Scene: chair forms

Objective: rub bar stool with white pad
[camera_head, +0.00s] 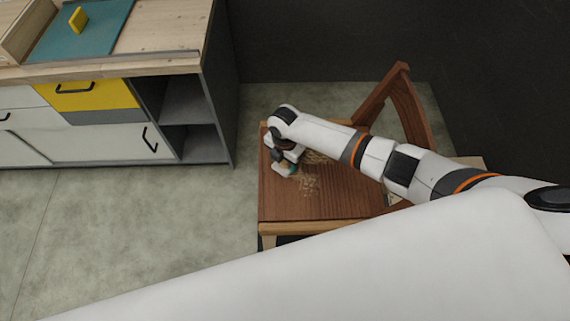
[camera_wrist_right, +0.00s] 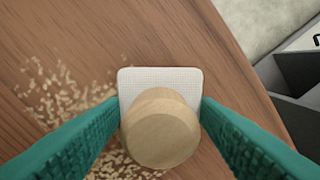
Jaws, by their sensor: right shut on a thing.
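A brown wooden seat with a slanted backrest, which looks like a chair rather than a bar stool (camera_head: 330,205), stands on the floor at the centre right. Pale crumb-like specks (camera_head: 309,184) lie on its seat; they also show in the right wrist view (camera_wrist_right: 60,95). My right gripper (camera_head: 287,168) is over the seat. In the right wrist view its green fingers are shut on the round wooden knob of the white pad (camera_wrist_right: 160,76). The pad is at the seat surface beside the specks; whether it touches cannot be told. My left gripper is out of view.
A wooden-topped cabinet (camera_head: 180,45) with a yellow drawer and open shelves stands at the left. A teal board (camera_head: 95,35) with a yellow block (camera_head: 78,20) lies on it. Bare floor (camera_head: 130,230) lies left of the seat; a dark wall is behind.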

